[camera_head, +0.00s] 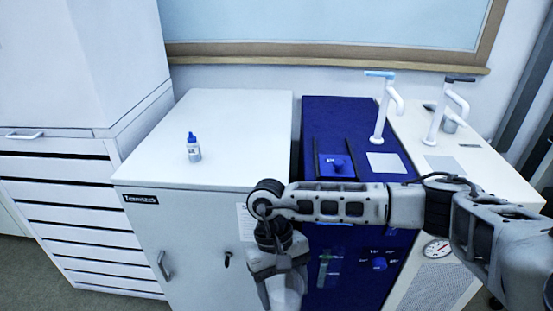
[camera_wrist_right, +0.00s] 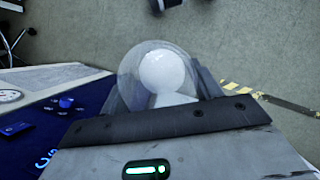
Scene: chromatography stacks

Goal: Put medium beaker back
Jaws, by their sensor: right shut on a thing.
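My right gripper (camera_head: 278,283) hangs in front of the white cabinet's right edge, near the blue unit's front, at the bottom of the head view. In the right wrist view, the gripper (camera_wrist_right: 165,100) is shut on a clear glass beaker (camera_wrist_right: 143,62). I look into its round mouth; a white round shape shows inside. I cannot tell whether that is contents or the base. In the head view I cannot make out the beaker. My left gripper is not in view.
A small blue-capped bottle (camera_head: 193,148) stands on the white cabinet (camera_head: 235,120), whose top is otherwise clear. The dark blue unit (camera_head: 345,115) and a white unit with a gauge (camera_head: 437,248) stand to its right. A drawer cabinet (camera_head: 70,190) is at left.

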